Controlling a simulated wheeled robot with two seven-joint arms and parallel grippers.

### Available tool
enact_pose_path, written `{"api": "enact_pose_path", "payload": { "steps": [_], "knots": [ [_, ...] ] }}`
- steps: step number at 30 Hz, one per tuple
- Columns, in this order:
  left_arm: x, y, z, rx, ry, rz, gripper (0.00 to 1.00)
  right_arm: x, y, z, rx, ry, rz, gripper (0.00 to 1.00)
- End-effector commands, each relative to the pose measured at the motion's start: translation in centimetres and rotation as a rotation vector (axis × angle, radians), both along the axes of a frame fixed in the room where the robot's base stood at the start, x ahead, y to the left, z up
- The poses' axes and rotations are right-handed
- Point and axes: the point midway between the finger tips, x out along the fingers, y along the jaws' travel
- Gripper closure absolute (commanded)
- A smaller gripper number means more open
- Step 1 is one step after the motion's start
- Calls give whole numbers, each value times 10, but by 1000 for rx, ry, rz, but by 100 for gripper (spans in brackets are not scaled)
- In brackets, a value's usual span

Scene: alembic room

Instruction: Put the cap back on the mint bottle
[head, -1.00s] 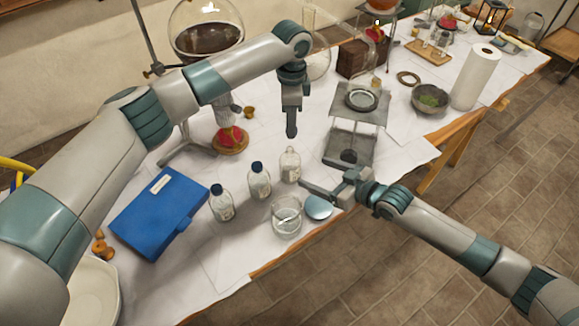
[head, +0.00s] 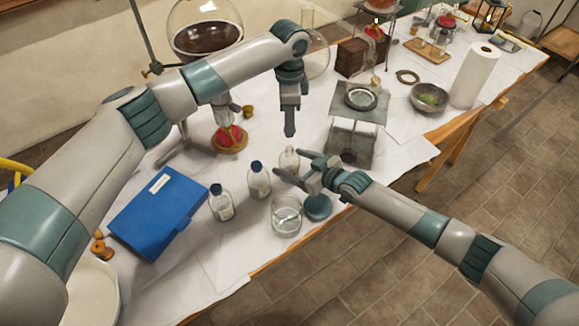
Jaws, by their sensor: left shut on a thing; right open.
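An uncapped clear glass bottle (head: 289,157), which appears to be the mint bottle, stands at the right end of a row of small bottles. My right gripper (head: 290,164) is open, its fingers reaching in from the right on either side of this bottle's body; I cannot tell whether they touch it. My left gripper (head: 290,132) points straight down just above the bottle's neck in the picture. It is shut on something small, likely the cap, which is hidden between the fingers. No loose cap shows on the table.
Two dark-capped bottles (head: 258,182) (head: 221,204) stand to the left. A blue box (head: 158,213) lies left. A metal stand (head: 351,140) rises at right.

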Motion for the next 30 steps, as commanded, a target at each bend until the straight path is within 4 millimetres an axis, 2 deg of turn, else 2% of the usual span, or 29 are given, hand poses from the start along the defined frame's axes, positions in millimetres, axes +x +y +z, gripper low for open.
{"api": "enact_pose_path", "payload": {
  "steps": [6,16,24,30],
  "knots": [
    [0,0,0,0,0,0,96,9,9,-5,0,-1,0,26],
    [0,0,0,0,0,0,96,9,10,-6,-1,-1,0,26],
    [0,0,0,0,0,0,96,9,10,-6,-1,-1,0,88],
    [-1,0,-8,0,2,0,96,9,10,-6,-1,-1,0,88]
  ]
}}
